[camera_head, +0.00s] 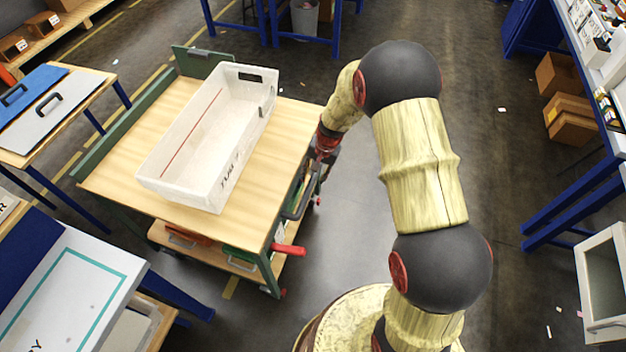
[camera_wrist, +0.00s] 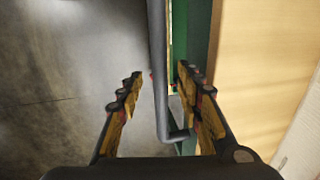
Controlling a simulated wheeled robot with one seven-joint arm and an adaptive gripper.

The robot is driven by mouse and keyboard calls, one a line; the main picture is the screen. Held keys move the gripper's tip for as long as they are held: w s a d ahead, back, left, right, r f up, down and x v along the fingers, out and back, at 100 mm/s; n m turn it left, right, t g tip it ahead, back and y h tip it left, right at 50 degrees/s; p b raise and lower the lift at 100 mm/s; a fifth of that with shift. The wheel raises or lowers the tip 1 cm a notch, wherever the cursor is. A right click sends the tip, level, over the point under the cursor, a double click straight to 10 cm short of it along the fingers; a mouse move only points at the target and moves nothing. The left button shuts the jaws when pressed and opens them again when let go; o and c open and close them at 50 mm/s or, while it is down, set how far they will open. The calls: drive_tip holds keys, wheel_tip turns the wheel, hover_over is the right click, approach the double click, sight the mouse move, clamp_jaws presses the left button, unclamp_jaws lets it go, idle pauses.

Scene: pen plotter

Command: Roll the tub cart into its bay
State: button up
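The tub cart (camera_head: 285,135) has a pale wooden top, a green frame and a lower shelf. A white tub (camera_head: 163,190) lies on its top. A dark grey handle bar (camera_head: 301,203) runs along the cart's right side; it also shows in the wrist view (camera_wrist: 157,60). My gripper (camera_wrist: 160,76) is open, one finger on each side of the bar, with gaps visible. In the head view my gripper is at the cart's right edge, partly hidden by my arm. I cannot tell which floor area is the bay.
A red lever (camera_head: 289,250) sticks out at the cart's near corner. Yellow floor lines (camera_head: 150,82) run behind the cart. Blue-legged tables stand left (camera_head: 40,150) and near left (camera_head: 75,285). A blue bench (camera_head: 580,205) stands right. Floor between cart and bench is mostly clear.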

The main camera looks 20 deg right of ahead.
sight(313, 180)
drive_tip(key=shift+w+a+f+b, duration=0.1)
drive_tip(key=shift+a+f+b, duration=0.05)
drive_tip(key=shift+f, duration=0.6)
drive_tip(key=shift+w+a+f+b, duration=0.1)
drive_tip(key=shift+f+b, duration=0.05)
drive_tip(key=shift+f, duration=0.6)
drive_tip(key=shift+c, duration=1.4)
clamp_jaws()
